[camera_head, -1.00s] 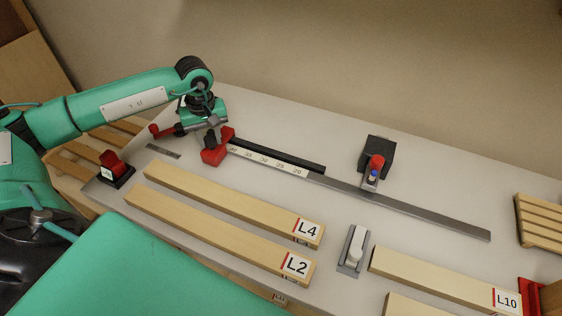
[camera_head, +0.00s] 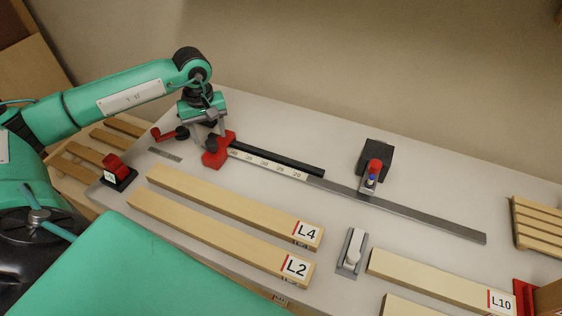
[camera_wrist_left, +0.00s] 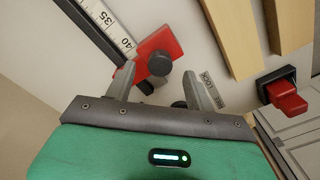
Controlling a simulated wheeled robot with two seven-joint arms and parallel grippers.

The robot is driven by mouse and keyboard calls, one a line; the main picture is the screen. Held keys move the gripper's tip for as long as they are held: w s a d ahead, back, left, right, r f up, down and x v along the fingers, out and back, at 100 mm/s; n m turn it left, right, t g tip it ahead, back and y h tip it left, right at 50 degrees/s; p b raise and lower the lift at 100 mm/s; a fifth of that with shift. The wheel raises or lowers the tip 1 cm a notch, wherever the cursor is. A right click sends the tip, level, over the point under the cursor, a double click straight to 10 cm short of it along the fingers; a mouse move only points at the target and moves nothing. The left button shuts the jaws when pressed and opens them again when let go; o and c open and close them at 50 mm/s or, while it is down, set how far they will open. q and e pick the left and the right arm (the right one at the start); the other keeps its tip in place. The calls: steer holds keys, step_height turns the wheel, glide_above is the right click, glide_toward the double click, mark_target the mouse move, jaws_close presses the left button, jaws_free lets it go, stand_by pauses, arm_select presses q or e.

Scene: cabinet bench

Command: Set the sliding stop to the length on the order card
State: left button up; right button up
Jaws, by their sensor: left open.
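The sliding stop is a red block (camera_head: 221,153) with a black knob, at the left end of the scale strip (camera_head: 265,163). In the left wrist view the red stop (camera_wrist_left: 170,48) sits by the scale's 40 mark, its round knob (camera_wrist_left: 159,62) facing the jaws. My left gripper (camera_wrist_left: 160,88) is open, with its fingers apart either side of the knob's near side; I cannot tell whether they touch it. In the head view my left gripper (camera_head: 207,138) is right at the stop and partly hides it. No order card can be made out. My right gripper is not in view.
Wooden bars marked L4 (camera_head: 230,204) and L2 (camera_head: 215,235) lie in front of the scale; an L10 bar (camera_head: 430,278) lies right. A black unit with a red top (camera_head: 374,165) stands behind the rail. A red switch (camera_head: 116,168) is at the left. A LOCK/FREE label (camera_wrist_left: 215,90) lies beside the stop.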

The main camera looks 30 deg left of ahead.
arm_select(q)
steer(key=shift+r+p, duration=1.1)
steer(key=shift+r, duration=1.55)
